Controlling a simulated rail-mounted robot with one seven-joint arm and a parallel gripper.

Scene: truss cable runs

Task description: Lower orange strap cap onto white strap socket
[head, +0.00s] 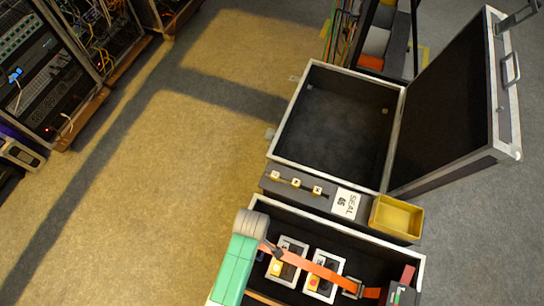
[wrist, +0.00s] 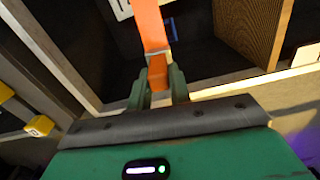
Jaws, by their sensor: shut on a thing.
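My gripper (wrist: 157,84) is shut on the end of the orange strap, the orange strap cap (wrist: 158,70), which sits between the two green fingers. The strap (wrist: 149,24) runs away from the fingers, up the wrist view. In the head view my gripper (head: 265,247) is at the left end of the open lower case, and the orange strap (head: 318,269) stretches from it to the right across the case. Two white-framed panels (head: 289,261) lie under or beside the strap. I cannot tell for sure which white part is the strap socket; the cap's underside is hidden.
The lower case's pale rim (head: 344,231) surrounds the work area. Behind it are a strip with small yellow knobs (head: 296,183), a SEAL 65 label (head: 346,203) and a yellow tray (head: 397,217). An open empty case (head: 341,120) stands beyond. Open floor lies left.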

